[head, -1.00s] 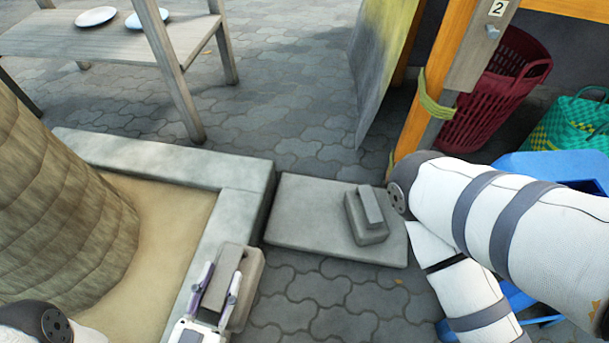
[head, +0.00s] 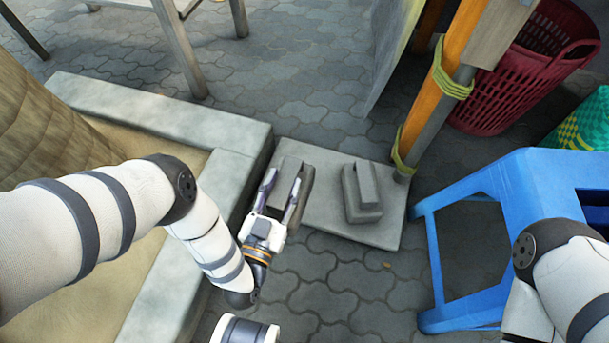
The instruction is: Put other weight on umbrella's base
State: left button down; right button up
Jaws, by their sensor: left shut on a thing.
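The umbrella's base is a flat grey concrete slab (head: 322,203) on the paving. One grey weight (head: 362,194) with a raised handle block sits on its right half. My left gripper (head: 282,192) is shut on the other grey weight (head: 291,172), with a finger on each side of its handle block. This weight is over the left part of the slab, beside the stone kerb. I cannot tell whether it touches the slab. Only part of my right arm shows at the lower right; its gripper is out of view.
A stone kerb (head: 170,118) borders a sandy bed and trunk on the left. An orange post (head: 435,80) stands behind the slab's right corner. A blue stool (head: 500,190) is at right, near a red basket (head: 530,75) and green bag (head: 585,120).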

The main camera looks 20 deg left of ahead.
aim_at(285, 159)
pick_arm(q)
jog(key=w+a+f+b, duration=0.1)
jog(key=w, duration=0.2)
jog(key=w+f+b, duration=0.1)
jog(key=w+b, duration=0.1)
jog(key=w, duration=0.1)
jog(key=w+a+f+b, duration=0.1)
jog(key=w+f, duration=0.1)
jog(key=shift+w+a, duration=0.35)
jog(key=shift+w, duration=0.05)
jog(key=w+a+f+b, duration=0.1)
jog(key=w+f+b, duration=0.3)
jog(key=f+b, duration=0.3)
jog(key=shift+w+f, duration=0.3)
jog(key=shift+f, duration=0.4)
pick_arm(e)
notch_tip(285, 159, down, 8)
jog(key=s+g, duration=0.1)
jog(key=s, duration=0.1)
jog(key=shift+g, duration=0.3)
jog(key=shift+s+a, duration=0.1)
pick_arm(q)
jog(key=c, duration=1.4)
grip_release()
jog(key=shift+s+f, duration=0.2)
jog(key=shift+f, duration=0.15)
jog(key=o, duration=0.3)
